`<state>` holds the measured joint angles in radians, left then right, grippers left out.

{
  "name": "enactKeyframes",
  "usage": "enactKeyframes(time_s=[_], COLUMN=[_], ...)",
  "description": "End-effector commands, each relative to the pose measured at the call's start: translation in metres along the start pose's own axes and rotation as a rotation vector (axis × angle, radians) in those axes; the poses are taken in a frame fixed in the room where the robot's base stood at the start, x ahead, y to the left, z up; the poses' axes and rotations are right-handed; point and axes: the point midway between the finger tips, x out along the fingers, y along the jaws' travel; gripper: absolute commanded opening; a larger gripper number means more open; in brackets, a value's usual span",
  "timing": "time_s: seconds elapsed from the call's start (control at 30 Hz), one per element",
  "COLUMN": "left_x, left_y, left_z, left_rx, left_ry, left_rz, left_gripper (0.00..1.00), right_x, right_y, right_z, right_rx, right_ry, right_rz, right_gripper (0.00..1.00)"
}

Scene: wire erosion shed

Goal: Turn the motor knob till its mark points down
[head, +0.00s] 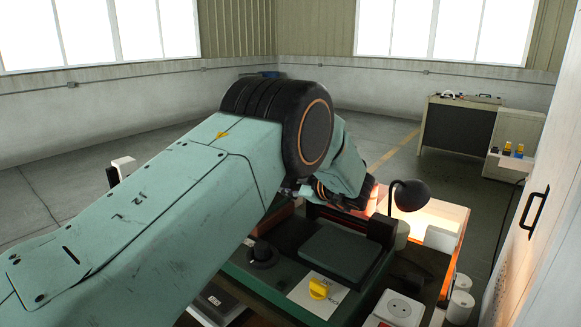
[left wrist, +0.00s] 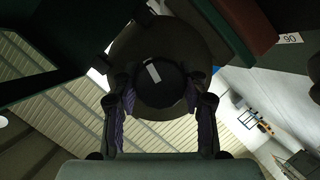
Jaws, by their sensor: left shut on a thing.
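The motor knob (left wrist: 160,88) is a dark round knob in the left wrist view, with a darker ring around it. A short white mark (left wrist: 153,73) shows on its face, slightly tilted and off the knob's middle toward the picture's top. My left gripper (left wrist: 160,97) has its two purple-padded fingers on either side of the knob and is shut on it. In the head view my left gripper (head: 338,196) is mostly hidden behind my arm, over the far side of the bench, and the held knob cannot be made out. My right gripper is not in view.
The bench holds a yellow rotary switch (head: 318,288) on a pale plate, a black round fitting (head: 263,252), a dark green lid (head: 338,252) and a white socket (head: 399,308). A black lamp (head: 410,194) stands close right of my gripper. Open floor lies behind.

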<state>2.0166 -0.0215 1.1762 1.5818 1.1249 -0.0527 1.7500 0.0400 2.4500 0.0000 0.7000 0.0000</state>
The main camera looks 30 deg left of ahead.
Motion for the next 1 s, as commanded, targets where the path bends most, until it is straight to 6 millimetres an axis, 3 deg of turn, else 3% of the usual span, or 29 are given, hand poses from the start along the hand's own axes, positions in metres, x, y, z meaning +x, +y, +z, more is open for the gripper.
enactKeyframes(time_s=[0.03,0.1,0.4,1.0], left_x=[-0.002,-0.001,0.0,0.001], left_y=[0.002,0.002,-0.001,-0.004], left_z=[-0.002,-0.001,0.001,0.004], left_rx=[0.043,0.104,0.363,0.788], left_ry=[-0.001,0.0,0.007,0.019], left_rz=[-0.021,-0.046,-0.156,-0.332], left_gripper=[0.12,0.12,0.12,0.12], right_x=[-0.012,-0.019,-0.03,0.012], right_y=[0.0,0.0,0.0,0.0], right_z=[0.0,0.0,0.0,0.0], right_rx=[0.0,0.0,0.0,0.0], right_ry=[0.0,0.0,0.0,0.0], right_rz=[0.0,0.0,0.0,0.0], right_gripper=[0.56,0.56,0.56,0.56])
